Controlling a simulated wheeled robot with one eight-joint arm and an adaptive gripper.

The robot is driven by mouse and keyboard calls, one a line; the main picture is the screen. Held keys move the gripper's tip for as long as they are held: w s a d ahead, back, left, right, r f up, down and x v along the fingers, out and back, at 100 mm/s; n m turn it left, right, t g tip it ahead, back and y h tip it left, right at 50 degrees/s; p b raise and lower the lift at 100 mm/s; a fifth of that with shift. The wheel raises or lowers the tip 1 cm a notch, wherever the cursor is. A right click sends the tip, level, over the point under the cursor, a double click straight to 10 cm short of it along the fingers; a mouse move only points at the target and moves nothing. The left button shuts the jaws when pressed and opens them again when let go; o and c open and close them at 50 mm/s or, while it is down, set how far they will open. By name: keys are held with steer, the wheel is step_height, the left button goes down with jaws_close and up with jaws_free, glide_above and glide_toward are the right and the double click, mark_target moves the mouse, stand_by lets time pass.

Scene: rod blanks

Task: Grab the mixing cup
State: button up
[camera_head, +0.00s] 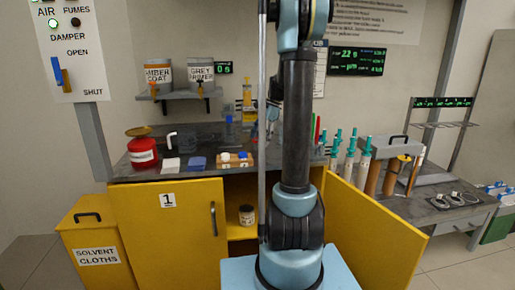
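A red can (143,153), a blue block (197,163) and a small wooden tray (235,165) sit along the counter (125,172). The yellow cabinet's right door (372,232) stands open, with a jar (246,214) inside. Several teal-topped tubes stand at the right.

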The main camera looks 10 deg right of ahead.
steer(key=shift+x, duration=1.3)
steer(key=shift+d, duration=0.1)
steer(key=shift+c, duration=0.3)
steer(key=c, duration=0.8)
